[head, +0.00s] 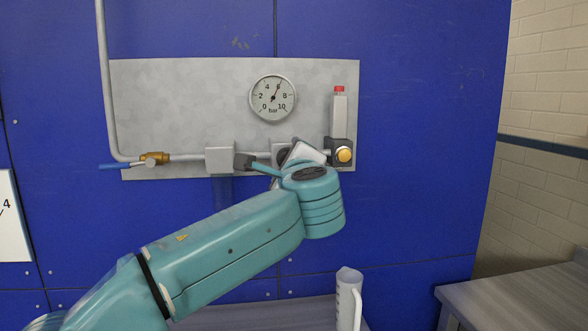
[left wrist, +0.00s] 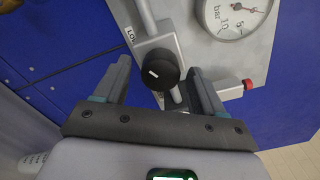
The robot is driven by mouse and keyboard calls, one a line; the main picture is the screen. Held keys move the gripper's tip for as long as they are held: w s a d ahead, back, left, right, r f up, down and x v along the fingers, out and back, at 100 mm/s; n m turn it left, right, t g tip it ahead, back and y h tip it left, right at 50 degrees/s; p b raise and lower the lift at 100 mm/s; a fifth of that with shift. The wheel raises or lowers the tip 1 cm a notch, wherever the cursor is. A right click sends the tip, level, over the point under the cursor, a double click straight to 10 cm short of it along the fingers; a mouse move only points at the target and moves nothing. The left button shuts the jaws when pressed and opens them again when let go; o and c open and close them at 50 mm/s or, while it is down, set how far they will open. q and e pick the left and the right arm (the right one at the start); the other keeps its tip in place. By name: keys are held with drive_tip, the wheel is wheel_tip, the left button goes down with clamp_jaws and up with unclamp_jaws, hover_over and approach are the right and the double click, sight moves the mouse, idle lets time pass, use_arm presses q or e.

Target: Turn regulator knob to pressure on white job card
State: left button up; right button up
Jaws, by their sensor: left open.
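The pressure gauge (head: 272,97) is round, with a 0 to 10 bar scale. Its red-tipped needle points up and slightly right, near where 6 sits. The gauge is partly in the left wrist view (left wrist: 235,14). A white job card (head: 14,220) is cut off at the left edge; a 4 is readable on it. The black regulator knob (left wrist: 160,70) with a white mark lies between the fingers of my open left gripper (left wrist: 160,68), with gaps on both sides. In the head view my left gripper (head: 268,163) largely hides the knob.
A grey panel (head: 180,95) on the blue wall carries pipework, a blue-handled valve (head: 125,165) at left and a red-topped unit with a yellow button (head: 344,155) at right. A white jug (head: 348,298) stands below. A table (head: 520,292) is at right.

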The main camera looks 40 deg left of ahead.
use_arm(q)
drive_tip(key=b+v, duration=0.1)
drive_tip(key=v, duration=1.5)
